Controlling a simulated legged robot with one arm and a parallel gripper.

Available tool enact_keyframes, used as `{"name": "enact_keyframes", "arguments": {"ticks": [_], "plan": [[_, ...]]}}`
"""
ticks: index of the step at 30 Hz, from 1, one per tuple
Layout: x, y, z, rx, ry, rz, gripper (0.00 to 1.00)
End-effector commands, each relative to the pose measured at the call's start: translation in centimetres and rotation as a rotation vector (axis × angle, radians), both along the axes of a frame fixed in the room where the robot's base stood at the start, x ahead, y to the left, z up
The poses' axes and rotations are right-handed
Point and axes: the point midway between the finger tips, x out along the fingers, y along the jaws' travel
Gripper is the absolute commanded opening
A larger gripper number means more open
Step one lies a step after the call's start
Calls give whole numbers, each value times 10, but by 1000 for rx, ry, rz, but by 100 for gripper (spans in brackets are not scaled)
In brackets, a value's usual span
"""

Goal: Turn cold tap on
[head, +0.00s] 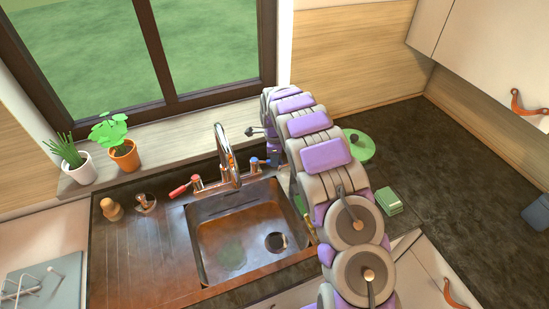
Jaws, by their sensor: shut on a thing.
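My gripper (271,158) is small in the picture and partly hidden by my own arm. It is shut on the cold tap's handle, and the exact contact is hard to see. No clear water stream shows under the spout.
The sink basin (211,221) holds a dim green shape. Two potted plants (125,155) stand on the sill at left. A wooden shaker (111,209) stands left of the sink. A green lid-like object (359,147) and a green box (389,201) lie right of my arm.

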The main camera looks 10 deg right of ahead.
Motion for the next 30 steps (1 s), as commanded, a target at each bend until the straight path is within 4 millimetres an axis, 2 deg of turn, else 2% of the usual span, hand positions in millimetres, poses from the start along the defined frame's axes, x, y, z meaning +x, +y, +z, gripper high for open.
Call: {"name": "enact_keyframes", "arguments": {"ticks": [17,30], "plan": [[-3,-2,1,-2,-2,-49,0],[-25,5,2,-1,-3,-348,0]]}}
